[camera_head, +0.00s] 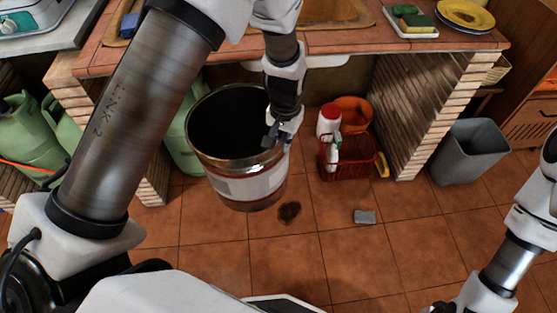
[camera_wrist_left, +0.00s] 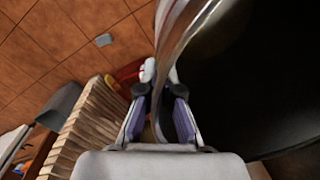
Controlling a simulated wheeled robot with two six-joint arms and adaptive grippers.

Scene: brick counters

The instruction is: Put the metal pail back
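The metal pail (camera_head: 241,187) is a large, dark-inside bucket with a pale band around it, left of centre in the head view. It is upright with a slight tilt, and I cannot tell how far its base is from the floor. My left gripper (camera_head: 275,137) is at its right rim. In the left wrist view the pail's wall (camera_wrist_left: 172,42) passes between the fingers of my left gripper (camera_wrist_left: 160,96), which look closed on it. My right gripper (camera_head: 462,303) is at the bottom right edge, mostly cut off.
A dark stain (camera_head: 289,212) and a grey block (camera_head: 364,217) lie on the tiled floor. A red basket (camera_head: 347,160) with bottles and an orange bucket (camera_head: 352,112) stand under the brick counter (camera_head: 400,42). A grey bin (camera_head: 468,152) stands right; green cylinders (camera_head: 27,140) stand left.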

